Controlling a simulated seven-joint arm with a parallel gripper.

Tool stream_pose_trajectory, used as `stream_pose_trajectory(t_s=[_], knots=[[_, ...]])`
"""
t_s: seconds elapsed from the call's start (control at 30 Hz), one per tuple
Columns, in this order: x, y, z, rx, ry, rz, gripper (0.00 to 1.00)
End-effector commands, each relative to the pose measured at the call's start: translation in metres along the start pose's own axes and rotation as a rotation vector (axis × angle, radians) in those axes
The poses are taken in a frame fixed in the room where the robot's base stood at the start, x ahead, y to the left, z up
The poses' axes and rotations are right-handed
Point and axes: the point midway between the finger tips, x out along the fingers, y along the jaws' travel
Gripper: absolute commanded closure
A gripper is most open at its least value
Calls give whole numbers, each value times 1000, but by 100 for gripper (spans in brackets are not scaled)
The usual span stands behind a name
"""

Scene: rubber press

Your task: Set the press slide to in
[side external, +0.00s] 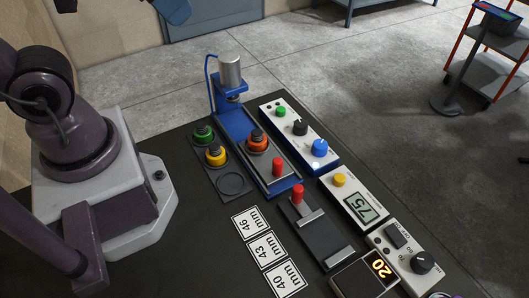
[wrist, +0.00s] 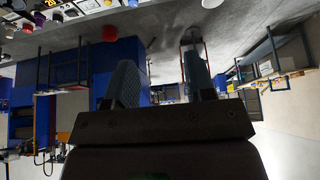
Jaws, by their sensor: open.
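The press (side external: 230,72) stands in the side external view, with a blue frame and a silver cylinder on top. A blue track (side external: 236,126) runs from under the cylinder toward the front right. The press slide's red handle (side external: 277,167) stands upright near the front end of the track. An orange-red piece with a dark top (side external: 258,141) sits on the track between cylinder and handle, apart from the cylinder. My gripper (wrist: 160,82) is open and empty in the wrist view, its two fingers apart. The wrist view looks out over the room, with the press not clearly shown.
Green (side external: 203,134) and yellow (side external: 215,155) pieces sit on a dark holder left of the track. A control box (side external: 300,127) with knobs lies close on its right. A second red knob (side external: 298,194) stands on a dark fixture (side external: 322,238) in front. Number cards (side external: 267,249) lie nearby.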

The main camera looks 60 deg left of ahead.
Motion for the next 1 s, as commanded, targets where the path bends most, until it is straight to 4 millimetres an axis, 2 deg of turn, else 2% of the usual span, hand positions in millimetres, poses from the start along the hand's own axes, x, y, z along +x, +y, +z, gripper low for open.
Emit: stream_pose_trajectory(t_s=[0.17,0.47,0.7,0.9,1.0], knots=[[20,6,2,25,-103,10,52],[87,34,-29,121,-402,27,52],[160,65,-44,186,-636,32,52],[225,92,-42,222,-804,28,52],[249,102,-40,227,-859,25,52]])
